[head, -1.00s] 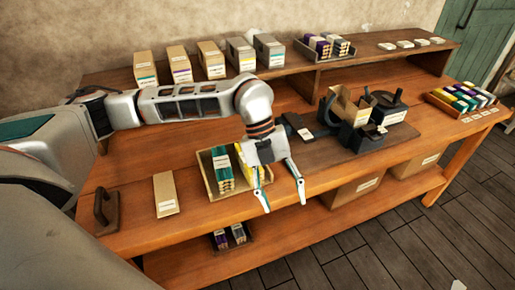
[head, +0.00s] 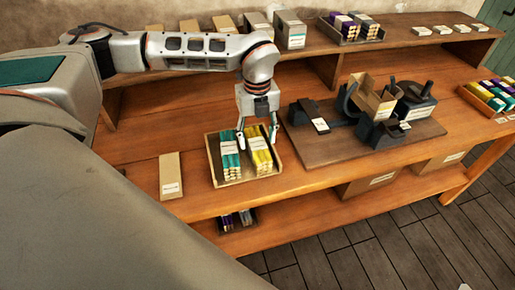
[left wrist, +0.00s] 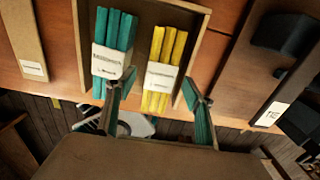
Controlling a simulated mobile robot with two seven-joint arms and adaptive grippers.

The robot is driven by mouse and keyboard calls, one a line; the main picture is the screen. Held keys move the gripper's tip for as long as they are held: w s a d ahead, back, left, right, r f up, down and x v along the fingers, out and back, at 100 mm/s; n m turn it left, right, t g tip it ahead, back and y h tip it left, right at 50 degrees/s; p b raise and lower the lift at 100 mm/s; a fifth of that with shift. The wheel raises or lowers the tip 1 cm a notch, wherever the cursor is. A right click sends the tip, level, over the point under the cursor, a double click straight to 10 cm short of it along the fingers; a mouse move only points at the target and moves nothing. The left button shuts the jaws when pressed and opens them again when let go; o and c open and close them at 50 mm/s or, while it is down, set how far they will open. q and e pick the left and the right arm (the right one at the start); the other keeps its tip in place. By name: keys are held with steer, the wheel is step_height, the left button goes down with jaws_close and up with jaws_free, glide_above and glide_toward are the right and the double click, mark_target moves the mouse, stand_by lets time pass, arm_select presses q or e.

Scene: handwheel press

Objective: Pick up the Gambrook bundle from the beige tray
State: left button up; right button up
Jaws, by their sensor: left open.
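The beige tray (head: 248,180) stands on the bench and holds a teal bundle (head: 230,162) and a yellow bundle (head: 259,158) side by side. Each has a white label band; I cannot read the print, so I cannot tell which is the Gambrook bundle. My left gripper (head: 257,137) is open, pointing down above the tray at the yellow bundle. In the left wrist view the yellow bundle (left wrist: 160,75) shows between the spread fingers, and the teal bundle (left wrist: 112,45) lies left of them, partly behind the left finger. My right gripper is not in view.
A flat tan packet (head: 170,176) lies left of the tray. A dark board (head: 300,140) with the press (head: 410,105) is to the right. A rack of coloured bundles (head: 490,97) stands at far right. The raised shelf behind holds boxes and another tray (head: 350,32).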

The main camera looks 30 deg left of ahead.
arm_select(q)
steer(key=shift+f, duration=0.65)
steer(key=c, duration=1.3)
steer(key=shift+c, duration=0.2)
steer(key=shift+r, duration=0.15)
